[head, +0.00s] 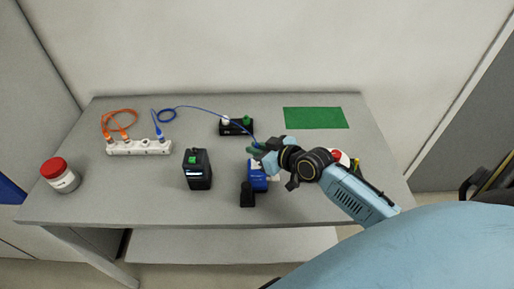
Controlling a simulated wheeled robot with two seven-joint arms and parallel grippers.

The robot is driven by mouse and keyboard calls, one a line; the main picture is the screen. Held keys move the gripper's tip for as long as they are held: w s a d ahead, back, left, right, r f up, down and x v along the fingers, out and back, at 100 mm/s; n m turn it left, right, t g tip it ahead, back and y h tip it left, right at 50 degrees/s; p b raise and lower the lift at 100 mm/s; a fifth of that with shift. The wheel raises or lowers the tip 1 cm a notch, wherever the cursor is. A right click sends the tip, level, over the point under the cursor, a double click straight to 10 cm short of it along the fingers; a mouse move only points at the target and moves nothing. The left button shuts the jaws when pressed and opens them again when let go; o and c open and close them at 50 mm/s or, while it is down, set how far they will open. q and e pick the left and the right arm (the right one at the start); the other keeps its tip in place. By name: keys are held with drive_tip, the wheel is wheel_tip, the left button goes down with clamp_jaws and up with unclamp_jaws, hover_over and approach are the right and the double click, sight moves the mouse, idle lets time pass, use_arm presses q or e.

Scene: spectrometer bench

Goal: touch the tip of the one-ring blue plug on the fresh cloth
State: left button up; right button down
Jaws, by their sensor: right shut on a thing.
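My right gripper (263,151) is shut at the end of the blue cable (207,108), above the table. The plug in its fingers is mostly hidden, and its rings cannot be made out. Just below the fingertips stands a blue box (257,183) with a pale patch on top, which may be the cloth. The gripper partly covers it, and I cannot tell whether the plug touches it. The cable's other end has a blue plug (158,134) at a white strip (140,147). My left gripper is out of view.
A black device with a screen (197,173) stands left of the blue box. A black block (236,128) with white and green tops is behind. Orange cables (120,110), a red-lidded jar (60,178) and a green mat (315,118) lie around. Red-and-white items show behind my right arm.

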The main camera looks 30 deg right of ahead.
drive_tip(key=shift+f+b, duration=0.35)
drive_tip(key=shift+f, duration=0.2)
idle(0.7)
drive_tip(key=shift+r+p, duration=2.55)
drive_tip(key=shift+p, duration=0.05)
drive_tip(key=shift+f, duration=0.1)
